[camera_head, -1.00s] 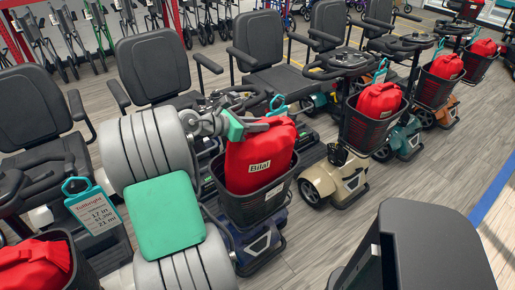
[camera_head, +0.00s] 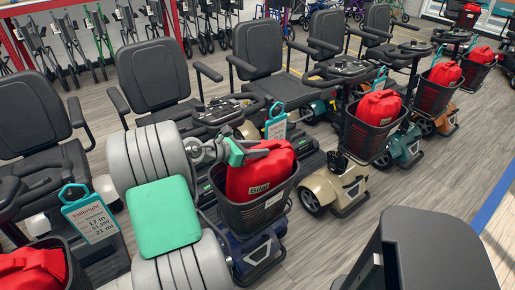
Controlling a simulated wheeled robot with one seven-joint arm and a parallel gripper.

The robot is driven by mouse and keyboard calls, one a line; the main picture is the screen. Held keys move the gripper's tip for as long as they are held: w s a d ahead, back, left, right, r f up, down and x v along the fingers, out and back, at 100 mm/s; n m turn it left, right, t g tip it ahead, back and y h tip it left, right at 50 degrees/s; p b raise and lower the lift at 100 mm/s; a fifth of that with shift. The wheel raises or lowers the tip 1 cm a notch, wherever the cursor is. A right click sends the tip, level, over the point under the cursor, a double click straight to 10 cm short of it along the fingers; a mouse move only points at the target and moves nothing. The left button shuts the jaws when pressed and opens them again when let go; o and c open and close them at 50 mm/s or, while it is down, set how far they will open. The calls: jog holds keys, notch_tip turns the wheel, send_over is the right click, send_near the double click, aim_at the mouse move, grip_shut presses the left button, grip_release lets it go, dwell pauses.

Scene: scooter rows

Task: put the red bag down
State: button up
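The red bag (camera_head: 262,174), with a pale "Bilal" label, is inside the dark front basket (camera_head: 245,216) of a blue scooter. Its lower part is hidden by the basket wall, and the rim lies just under the label. My gripper (camera_head: 248,152), with teal-green fingers, is at the top left of the bag and appears shut on its top. The fingertips are partly hidden against the red fabric. My grey arm, with a teal pad, reaches in from the lower left.
Other scooters carry red bags in baskets: one right (camera_head: 381,107), others farther right, one lower left (camera_head: 33,268). A price tag (camera_head: 92,217) hangs at left, another (camera_head: 276,123) behind the bag. Grey floor (camera_head: 420,185) is open at right.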

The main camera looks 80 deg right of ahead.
jog(key=shift+o, duration=0.5)
jog(key=shift+w+a+r, duration=0.25)
jog(key=shift+r, duration=0.05)
jog(key=p+v, duration=0.1)
jog(key=v, duration=1)
jog(key=w+a+f+m+t+y, duration=0.2)
jog(key=w+a+m+t, duration=0.15)
jog(key=w+a, duration=0.45)
jog(key=w+a+f+m+t+y, duration=0.1)
jog(key=w+a+f+m+t, duration=0.1)
jog(key=w+a+t, duration=0.45)
jog(key=s+a+f+m+y, duration=0.1)
jog(key=a+m+y, duration=0.3)
jog(key=a, duration=2.7)
jog(key=f+y, duration=0.1)
jog(key=y, duration=0.2)
jog(key=shift+s+a+t, duration=0.15)
jog(key=shift+t, duration=0.25)
